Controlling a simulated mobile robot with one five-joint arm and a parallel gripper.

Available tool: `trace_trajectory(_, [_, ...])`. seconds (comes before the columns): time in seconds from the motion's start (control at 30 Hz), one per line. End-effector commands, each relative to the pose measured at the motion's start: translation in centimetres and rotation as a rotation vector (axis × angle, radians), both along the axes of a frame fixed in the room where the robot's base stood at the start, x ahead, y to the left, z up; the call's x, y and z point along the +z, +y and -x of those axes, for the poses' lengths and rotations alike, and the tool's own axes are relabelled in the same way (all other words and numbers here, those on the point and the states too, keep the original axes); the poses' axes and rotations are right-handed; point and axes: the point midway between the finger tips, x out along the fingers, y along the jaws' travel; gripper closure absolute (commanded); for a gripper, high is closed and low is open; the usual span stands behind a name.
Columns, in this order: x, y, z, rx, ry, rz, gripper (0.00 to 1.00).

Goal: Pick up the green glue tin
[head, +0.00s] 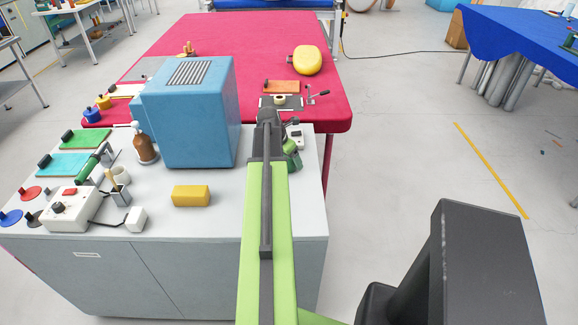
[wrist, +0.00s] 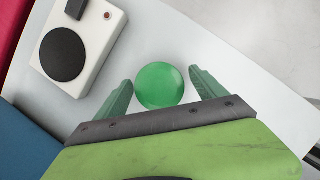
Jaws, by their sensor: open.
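The green glue tin (wrist: 160,86) shows in the wrist view as a round, shiny green top on the pale cabinet top. My gripper (wrist: 161,76) is open, with one green finger to the left of the tin and the other to the right. A gap shows between each finger and the tin, so neither seems to touch it. In the head view, green shapes show beside my arm at the cabinet's right end, partly hidden by the arm; I cannot clearly separate tin from fingers there.
A white device with a black dial (wrist: 68,53) stands close by, up and left of the tin. A large blue box (head: 190,115) stands left of my arm. A yellow block (head: 191,195) lies nearer. The cabinet's right edge is close, with the red-covered table (head: 262,50) behind.

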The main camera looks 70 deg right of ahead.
Motion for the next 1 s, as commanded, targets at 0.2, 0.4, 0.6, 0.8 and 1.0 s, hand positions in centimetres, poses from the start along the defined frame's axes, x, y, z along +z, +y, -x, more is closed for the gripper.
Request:
trace_trajectory(0.2, [0.11,0.02,0.00,0.000,0.000,0.000,0.42])
trace_trajectory(0.4, [0.11,0.01,0.03,0.000,0.000,0.000,0.68])
trace_trajectory(0.6, [0.10,0.01,0.03,0.000,0.000,0.000,0.94])
trace_trajectory(0.8, [0.12,0.00,0.04,0.000,0.000,0.000,1.00])
trace_trajectory(1.0, [0.40,-0.01,0.06,-0.001,0.000,0.000,1.00])
